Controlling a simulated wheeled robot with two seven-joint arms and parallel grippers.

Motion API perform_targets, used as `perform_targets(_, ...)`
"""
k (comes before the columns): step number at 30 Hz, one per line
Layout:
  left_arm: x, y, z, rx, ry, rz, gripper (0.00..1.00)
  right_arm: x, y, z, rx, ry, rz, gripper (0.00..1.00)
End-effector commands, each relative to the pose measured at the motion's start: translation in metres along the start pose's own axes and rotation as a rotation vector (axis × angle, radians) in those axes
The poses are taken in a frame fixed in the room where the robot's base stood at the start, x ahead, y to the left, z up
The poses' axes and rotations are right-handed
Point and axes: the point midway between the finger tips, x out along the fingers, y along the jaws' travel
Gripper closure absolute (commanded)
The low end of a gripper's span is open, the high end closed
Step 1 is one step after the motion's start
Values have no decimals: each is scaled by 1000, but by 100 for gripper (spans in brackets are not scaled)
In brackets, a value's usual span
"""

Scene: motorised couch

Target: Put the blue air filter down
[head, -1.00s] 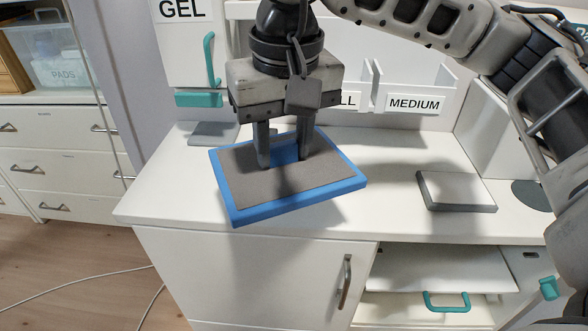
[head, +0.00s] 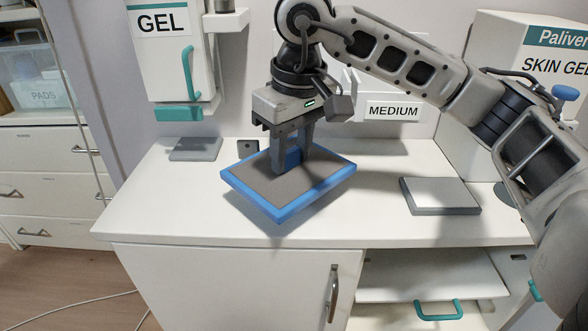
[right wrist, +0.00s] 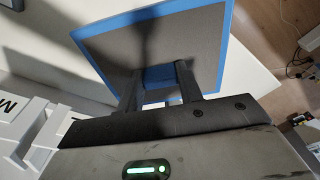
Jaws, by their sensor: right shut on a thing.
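The blue air filter (head: 262,206) is a flat square panel with a blue frame and a grey-brown face. In the head view it is over the white counter (head: 150,205), tilted, with a shadow beneath its front edge. My right gripper (head: 291,170) comes down from above and is shut on the filter's blue middle part. In the right wrist view the filter (right wrist: 204,40) spreads out beyond the two fingers (right wrist: 160,92). Whether the far edge touches the counter I cannot tell. My left gripper is not in view.
A grey pad (head: 196,149) lies at the back left of the counter. A grey-white slab (head: 440,196) lies at the right. A GEL dispenser (head: 168,60) hangs on the wall, and a MEDIUM holder (head: 393,112) stands behind. The counter's front left is clear.

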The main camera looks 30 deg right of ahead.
Motion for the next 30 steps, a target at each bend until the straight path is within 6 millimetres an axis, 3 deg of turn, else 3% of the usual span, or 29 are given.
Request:
perform_targets(6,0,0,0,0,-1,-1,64,25,17,-7,5,-4,0,88)
perform_targets(11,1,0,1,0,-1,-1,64,48,15,-3,3,-2,0,88)
perform_targets(24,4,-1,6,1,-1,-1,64,56,14,-2,2,1,0,88)
perform_targets(25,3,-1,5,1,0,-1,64,56,14,-2,2,0,0,61)
perform_targets(27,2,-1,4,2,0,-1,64,55,14,-2,2,0,0,42)
perform_targets(30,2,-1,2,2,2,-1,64,55,14,-2,2,0,0,42)
